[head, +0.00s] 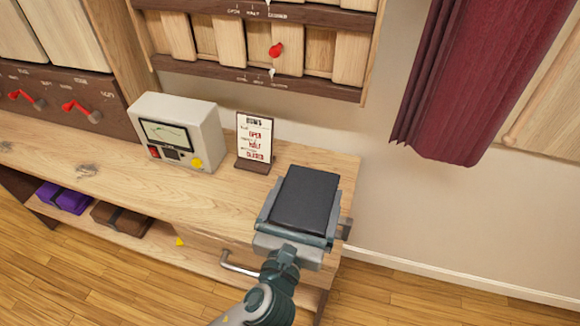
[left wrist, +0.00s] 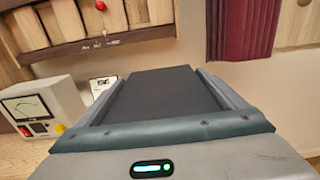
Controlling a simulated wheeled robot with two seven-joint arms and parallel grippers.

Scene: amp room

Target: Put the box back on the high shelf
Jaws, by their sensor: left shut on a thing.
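A flat black box (head: 305,198) is between the fingers of my left gripper (head: 300,208), above the right end of the wooden bench (head: 215,195). The gripper is shut on it, one finger along each side. In the left wrist view the box (left wrist: 160,95) extends away from the palm between both fingers. A low shelf (head: 140,236) runs under the bench, with a purple box (head: 65,197) and a brown box (head: 120,217) on it. I cannot tell which surface is the high shelf. My right gripper is not in view.
A white meter (head: 205,130) and a small sign (head: 254,138) stand on the bench. A slatted wooden panel (head: 290,88) with a red knob (head: 276,50) is on the wall above. A dark red curtain (head: 470,85) hangs at right. The floor at lower right is clear.

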